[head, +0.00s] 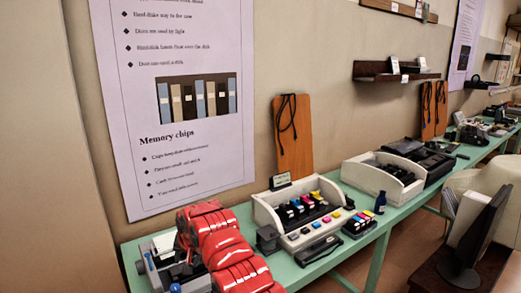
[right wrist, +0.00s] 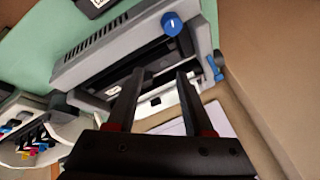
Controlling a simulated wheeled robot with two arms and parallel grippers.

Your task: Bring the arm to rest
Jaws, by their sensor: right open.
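My right gripper (right wrist: 157,78) is open in the right wrist view, with its two dark fingers apart and nothing seen held between them. The fingers point at a grey device (right wrist: 88,64) with a blue knob (right wrist: 172,24). I cannot tell whether they touch it. In the head view my red right arm (head: 225,250) reaches over the left end of the green table, in front of the grey device (head: 150,262). The arm covers part of that device, and the gripper is hard to make out there. My left gripper is not in view.
The green table (head: 375,228) runs along the wall. A white bin with ink cartridges (head: 268,213) stands right of my arm, with a dark bottle (head: 380,202) beyond. A memory chips poster (head: 180,150) hangs behind. A chair (head: 478,240) stands at lower right.

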